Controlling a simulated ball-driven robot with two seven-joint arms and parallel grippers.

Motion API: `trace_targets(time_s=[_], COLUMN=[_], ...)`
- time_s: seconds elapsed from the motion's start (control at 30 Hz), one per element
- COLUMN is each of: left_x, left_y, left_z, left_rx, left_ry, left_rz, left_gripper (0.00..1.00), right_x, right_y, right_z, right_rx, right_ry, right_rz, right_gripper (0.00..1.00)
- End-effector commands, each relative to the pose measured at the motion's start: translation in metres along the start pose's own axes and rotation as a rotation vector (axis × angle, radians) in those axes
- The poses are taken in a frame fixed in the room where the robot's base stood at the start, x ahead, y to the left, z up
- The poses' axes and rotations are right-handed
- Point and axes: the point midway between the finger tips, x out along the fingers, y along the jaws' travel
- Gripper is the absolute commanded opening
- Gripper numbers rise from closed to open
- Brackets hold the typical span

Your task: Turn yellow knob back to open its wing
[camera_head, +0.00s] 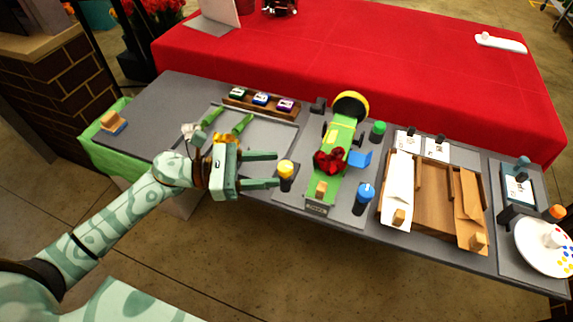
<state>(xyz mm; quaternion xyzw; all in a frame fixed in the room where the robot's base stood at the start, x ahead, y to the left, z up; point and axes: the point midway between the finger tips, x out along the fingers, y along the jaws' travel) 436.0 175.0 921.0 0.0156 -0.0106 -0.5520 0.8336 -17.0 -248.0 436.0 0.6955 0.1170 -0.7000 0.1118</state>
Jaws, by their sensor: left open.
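The yellow knob (286,168) stands on a dark base at the left of the green bouquet stand (320,190). My left gripper (277,170) comes in from the left with its two fingers apart. Its fingertips are close to the yellow knob, one on the far side and one on the near side; I cannot tell whether they touch it. Red flowers (331,161) lie on the green stand. A blue wing (359,158) sticks out at the stand's right side. I cannot clearly make out a yellow wing. My right gripper is not in view.
A blue knob (364,192) and a green knob (377,131) stand right of the stand. A yellow-rimmed roll (350,106) stands behind it. A brown folding board (434,205) is further right. A grey tray (268,135) with green stems lies behind my left gripper.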

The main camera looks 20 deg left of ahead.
Motion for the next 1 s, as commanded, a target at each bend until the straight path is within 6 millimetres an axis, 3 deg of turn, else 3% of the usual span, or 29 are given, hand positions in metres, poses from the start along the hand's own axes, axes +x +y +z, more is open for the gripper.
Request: trace_targets(time_s=[0.2, 0.6, 0.77, 1.0], left_x=[0.035, 0.045, 0.045, 0.045], left_y=[0.000, 0.000, 0.000, 0.000], left_z=[0.001, 0.000, -0.001, 0.000], left_rx=[0.000, -0.001, -0.001, -0.001], left_ry=[-0.002, 0.001, 0.001, 0.001], left_rz=[0.001, 0.000, 0.000, 0.007], left_gripper=[0.49, 0.49, 0.07, 0.06], right_x=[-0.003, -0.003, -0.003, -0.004], right_y=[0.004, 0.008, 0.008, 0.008], right_z=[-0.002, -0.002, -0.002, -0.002], right_rx=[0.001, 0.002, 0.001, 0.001], right_ry=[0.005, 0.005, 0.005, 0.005], right_rz=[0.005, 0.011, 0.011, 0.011], right_gripper=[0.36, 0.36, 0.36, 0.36])
